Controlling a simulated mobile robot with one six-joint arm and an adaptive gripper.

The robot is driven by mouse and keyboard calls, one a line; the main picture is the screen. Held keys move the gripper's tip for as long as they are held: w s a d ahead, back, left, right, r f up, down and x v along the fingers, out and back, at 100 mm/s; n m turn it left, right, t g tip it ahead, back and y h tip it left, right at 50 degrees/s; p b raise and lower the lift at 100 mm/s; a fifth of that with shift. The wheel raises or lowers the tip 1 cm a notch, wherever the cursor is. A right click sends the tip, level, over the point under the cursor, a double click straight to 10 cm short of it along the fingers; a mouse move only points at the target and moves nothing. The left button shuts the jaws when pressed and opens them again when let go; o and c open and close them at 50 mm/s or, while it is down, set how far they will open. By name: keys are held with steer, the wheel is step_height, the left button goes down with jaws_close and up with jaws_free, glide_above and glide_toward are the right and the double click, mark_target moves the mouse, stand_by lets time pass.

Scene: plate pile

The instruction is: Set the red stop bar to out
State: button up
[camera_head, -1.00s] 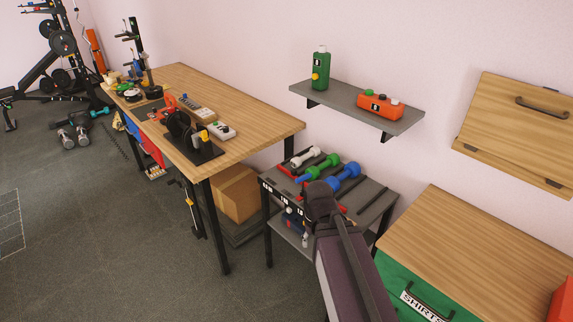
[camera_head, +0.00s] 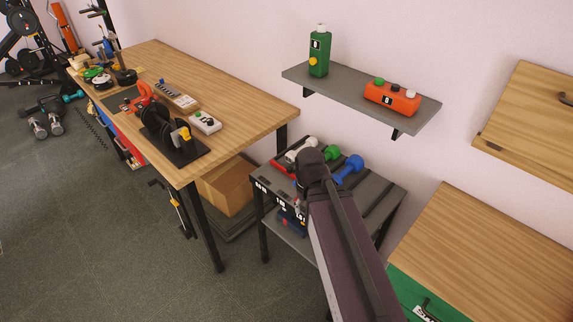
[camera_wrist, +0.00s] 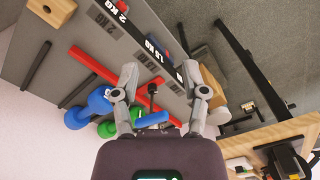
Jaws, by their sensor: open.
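The red stop bar (camera_wrist: 98,72) is a long straight red bar lying across the grey dumbbell rack (camera_wrist: 52,68), between the dumbbells and the weight labels. In the head view only a red piece (camera_head: 282,170) at the rack's left shows; my arm hides much of the rest. In the wrist view my gripper (camera_wrist: 160,78) is open above the rack, fingers spread, with part of the bar and a small black knob (camera_wrist: 153,88) showing between them. I cannot tell whether a finger touches the bar. The fingertips are hidden in the head view.
Blue (camera_head: 349,168), green (camera_head: 332,153) and white (camera_head: 300,150) dumbbells lie on the rack. A grey wall shelf (camera_head: 420,117) hangs above, carrying a green box and an orange box. A wooden workbench (camera_head: 235,95) stands left and a wooden-topped cabinet (camera_head: 480,250) right.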

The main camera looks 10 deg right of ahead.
stand_by(0.3)
steer(key=shift+o, duration=0.6)
steer(key=shift+w, duration=0.1)
steer(key=r+n+p, duration=0.2)
steer(key=n, duration=0.5)
glide_above(290, 168)
steer(key=shift+f, duration=0.1)
steer(key=shift+f, duration=0.1)
step_height(290, 168, down, 14)
steer(key=b, duration=1.4)
steer(key=shift+r, duration=0.2)
steer(key=shift+c, duration=0.2)
